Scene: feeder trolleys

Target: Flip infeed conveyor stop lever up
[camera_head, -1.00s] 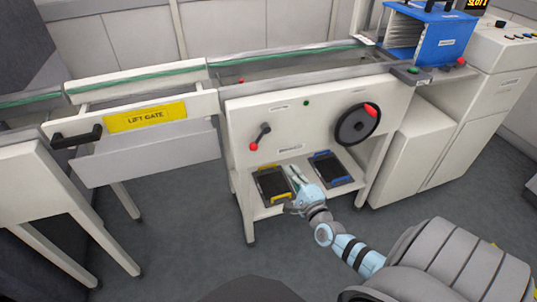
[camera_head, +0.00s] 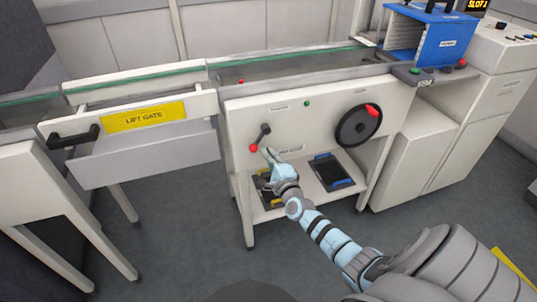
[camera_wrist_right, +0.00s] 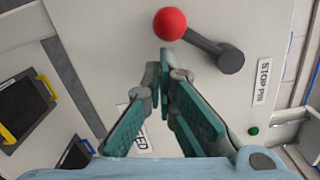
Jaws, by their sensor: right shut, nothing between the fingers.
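The stop lever (camera_head: 262,136) is a dark arm with a red ball knob (camera_head: 254,148) on the white conveyor panel. In the head view it slopes down and left from its pivot, knob at the low end. The right wrist view shows the red knob (camera_wrist_right: 170,23) just beyond the fingertips and the dark lever arm (camera_wrist_right: 205,43) beside a "STOP PIN" label. My right gripper (camera_head: 266,151) is shut and empty, its tips just right of the knob in the head view; I cannot tell whether they touch it. My left gripper is not in view.
A black handwheel (camera_head: 358,125) with a red grip is to the right on the same panel. Below are a shelf with two dark trays, one blue-edged (camera_head: 331,171). The lift gate (camera_head: 143,119) is to the left. Floor in front is open.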

